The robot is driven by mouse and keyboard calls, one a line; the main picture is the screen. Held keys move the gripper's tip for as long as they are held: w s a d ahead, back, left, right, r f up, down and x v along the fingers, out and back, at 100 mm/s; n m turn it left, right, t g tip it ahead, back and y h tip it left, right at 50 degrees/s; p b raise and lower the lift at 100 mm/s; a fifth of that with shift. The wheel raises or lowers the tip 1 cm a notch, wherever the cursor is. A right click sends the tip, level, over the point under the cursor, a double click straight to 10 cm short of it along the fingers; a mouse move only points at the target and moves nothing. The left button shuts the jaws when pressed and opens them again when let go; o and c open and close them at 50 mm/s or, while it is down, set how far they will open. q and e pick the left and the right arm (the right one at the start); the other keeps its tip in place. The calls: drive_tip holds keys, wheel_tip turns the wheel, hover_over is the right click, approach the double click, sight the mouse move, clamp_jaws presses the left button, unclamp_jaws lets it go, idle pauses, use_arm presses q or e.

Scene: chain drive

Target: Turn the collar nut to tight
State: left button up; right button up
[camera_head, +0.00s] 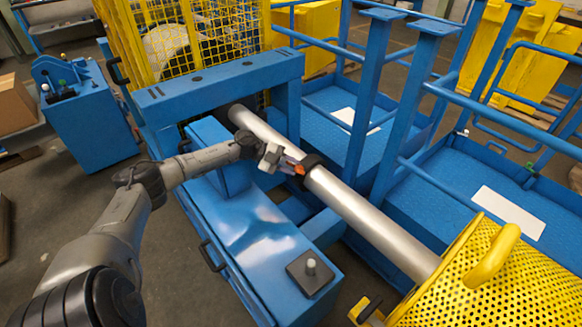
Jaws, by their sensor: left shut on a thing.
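The collar nut (313,163) shows as a dark ring around the long silver shaft (365,215), with a small orange part on its left side. My left arm comes in from the lower left. My left gripper (289,163) is at the left side of the collar nut, shut on its orange part. The fingertips are small and partly blend with the collar, so the exact grip is hard to see. I cannot tell from this view how tight the nut is. My right gripper is not in view.
A blue machine frame (215,85) stands behind the shaft, with a yellow mesh cage (150,40) above. A yellow perforated guard (470,280) covers the shaft's near end. Blue posts and rails (375,100) stand to the right. A blue control cabinet (90,125) is at left.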

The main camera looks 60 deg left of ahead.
use_arm(q)
drive_tip(key=shift+m+g, duration=0.3)
drive_tip(key=shift+m, duration=0.1)
drive_tip(key=o, duration=0.7)
drive_tip(key=shift+s+a+r, duration=0.15)
drive_tip(key=shift+a, duration=0.05)
drive_tip(key=shift+p+v, duration=0.85)
drive_tip(key=shift+v, duration=2.65)
